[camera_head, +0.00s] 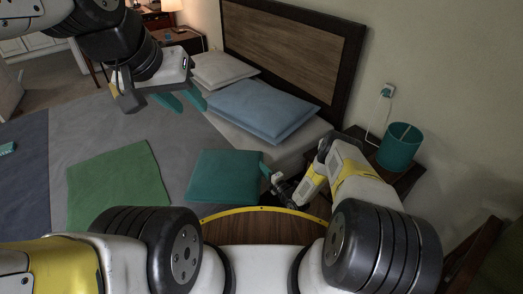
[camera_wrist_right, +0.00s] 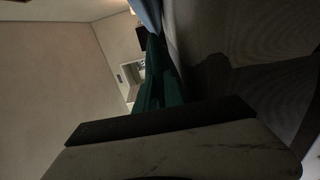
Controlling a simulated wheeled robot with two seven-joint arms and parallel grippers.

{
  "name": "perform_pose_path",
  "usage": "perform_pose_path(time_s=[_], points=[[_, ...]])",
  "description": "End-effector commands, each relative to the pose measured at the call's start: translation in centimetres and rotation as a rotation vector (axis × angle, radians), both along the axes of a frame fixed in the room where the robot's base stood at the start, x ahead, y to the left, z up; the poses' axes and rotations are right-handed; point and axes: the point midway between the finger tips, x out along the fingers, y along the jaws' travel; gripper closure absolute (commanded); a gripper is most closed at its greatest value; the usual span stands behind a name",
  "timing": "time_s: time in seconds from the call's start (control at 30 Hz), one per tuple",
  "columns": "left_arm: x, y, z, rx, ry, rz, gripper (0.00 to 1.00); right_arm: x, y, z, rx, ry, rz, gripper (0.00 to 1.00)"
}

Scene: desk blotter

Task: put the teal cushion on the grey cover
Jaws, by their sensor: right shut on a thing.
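The teal cushion (camera_head: 224,178) is flat and roughly square, at the near edge of the bed in the head view. My right gripper (camera_head: 265,168) is shut on its right edge. Whether the cushion rests on the bed or hangs just above it is hard to tell. The grey cover (camera_head: 92,127) spreads over the bed, to the left of and behind the cushion. My left gripper (camera_head: 182,101) is open and empty above the cover.
A green cloth (camera_head: 118,184) lies on the bed left of the cushion. A blue pillow (camera_head: 262,108) and a pale pillow (camera_head: 222,69) lie by the headboard (camera_head: 290,57). A teal lamp (camera_head: 399,147) stands at the right. A dark blue-grey strip (camera_head: 25,180) lies far left.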

Motion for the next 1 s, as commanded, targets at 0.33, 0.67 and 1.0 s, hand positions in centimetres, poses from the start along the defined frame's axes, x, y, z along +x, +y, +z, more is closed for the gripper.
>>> perform_pose_path(time_s=[0.33, 0.67, 1.0], points=[[0.0, 0.0, 0.0, 0.000, 0.000, 0.000, 0.64, 0.0, 0.0, -0.2, -0.001, 0.001, 0.000, 0.66], [0.0, 0.0, 0.0, 0.000, 0.000, 0.000, 0.64, -0.2, -0.1, 0.0, 0.000, 0.001, 0.000, 0.66], [0.0, 0.0, 0.0, 0.000, 0.000, 0.000, 0.64, -5.4, -4.0, -0.1, -0.001, 0.003, -0.001, 0.66]])
